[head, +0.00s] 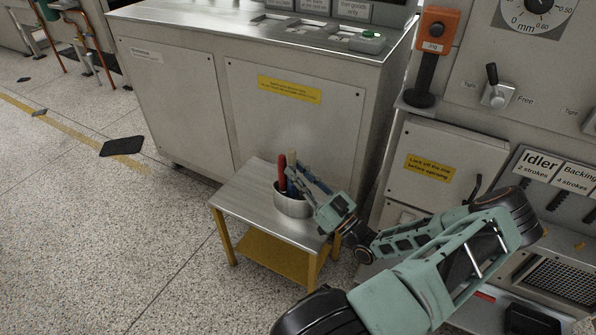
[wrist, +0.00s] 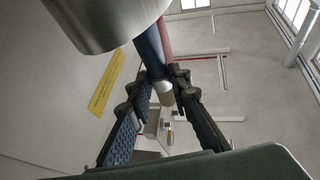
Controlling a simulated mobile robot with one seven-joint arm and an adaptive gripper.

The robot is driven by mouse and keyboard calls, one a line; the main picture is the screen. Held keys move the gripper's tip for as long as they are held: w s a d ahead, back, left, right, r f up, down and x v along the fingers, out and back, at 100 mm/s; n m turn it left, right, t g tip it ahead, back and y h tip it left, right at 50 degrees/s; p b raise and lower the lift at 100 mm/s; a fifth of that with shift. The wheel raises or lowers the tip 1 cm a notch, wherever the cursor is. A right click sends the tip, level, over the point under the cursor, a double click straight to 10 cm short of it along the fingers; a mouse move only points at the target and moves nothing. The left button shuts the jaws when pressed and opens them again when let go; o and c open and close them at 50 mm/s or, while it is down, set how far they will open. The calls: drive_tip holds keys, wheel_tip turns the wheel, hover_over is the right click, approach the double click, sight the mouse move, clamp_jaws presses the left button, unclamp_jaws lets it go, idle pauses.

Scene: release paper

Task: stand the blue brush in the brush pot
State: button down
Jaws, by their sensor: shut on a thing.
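The brush pot (head: 293,207) is a round grey metal cup standing on the small table. My gripper (head: 294,173) is at the pot's mouth, reaching in from the right. In the wrist view my gripper (wrist: 162,80) is shut on the blue brush (wrist: 150,48), with a finger on either side of it. The brush's lower end is hidden behind the pot's wall, so I cannot tell how deep it is. A red brush (head: 282,172) stands upright in the pot, close beside the blue one.
The small table (head: 240,200) has a steel top and yellow legs, with bare top left of the pot. A grey cabinet (head: 185,110) stands behind. A machine panel (head: 430,150) is close on the right.

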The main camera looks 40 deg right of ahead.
drive_tip(key=c, duration=1.7)
unclamp_jaws()
drive_tip(key=v, duration=1.2)
drive_tip(key=shift+s, duration=0.1)
